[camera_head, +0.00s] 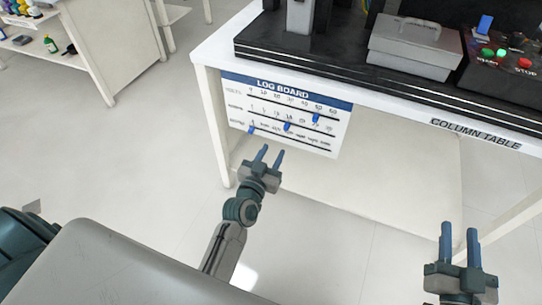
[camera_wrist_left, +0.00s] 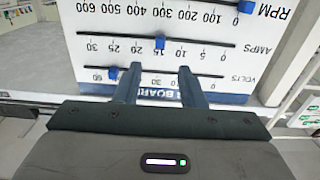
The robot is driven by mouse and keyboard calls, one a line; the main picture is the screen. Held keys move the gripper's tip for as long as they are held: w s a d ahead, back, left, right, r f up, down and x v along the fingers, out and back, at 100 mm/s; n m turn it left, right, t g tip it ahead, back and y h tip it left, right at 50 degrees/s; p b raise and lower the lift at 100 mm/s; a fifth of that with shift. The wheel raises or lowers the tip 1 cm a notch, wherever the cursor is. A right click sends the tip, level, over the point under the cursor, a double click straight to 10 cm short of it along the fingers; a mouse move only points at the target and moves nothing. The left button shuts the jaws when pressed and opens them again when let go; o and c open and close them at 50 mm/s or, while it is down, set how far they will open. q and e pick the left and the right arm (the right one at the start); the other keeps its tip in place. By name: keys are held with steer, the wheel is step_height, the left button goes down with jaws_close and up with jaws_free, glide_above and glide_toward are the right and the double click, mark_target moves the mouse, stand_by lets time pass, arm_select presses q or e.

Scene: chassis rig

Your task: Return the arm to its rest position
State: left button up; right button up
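The log board (camera_head: 335,143) hangs on the front of the table, with three slider rows and blue knobs. My left gripper (camera_head: 268,153) is open and empty, just below the board in the head view and apart from it as far as I can tell. In the left wrist view the board (camera_wrist_left: 100,25) appears upside down beyond the open fingers (camera_wrist_left: 159,70). The volts knob (camera_wrist_left: 113,72) is beside the left finger, near 50 to 60; the amps knob (camera_wrist_left: 160,42) is near 15; the RPM knob (camera_wrist_left: 244,6) is at 0. My right gripper (camera_head: 459,232) is open and empty at lower right.
The white column table (camera_head: 215,50) carries a black base, a grey lidded box (camera_head: 415,45) and a control box with start and stop buttons (camera_head: 508,60). Its leg (camera_head: 212,125) is left of the board. A side bench (camera_head: 100,45) stands upper left. Floor between is clear.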

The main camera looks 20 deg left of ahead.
steer(key=shift+r, duration=0.1)
stand_by(0.4)
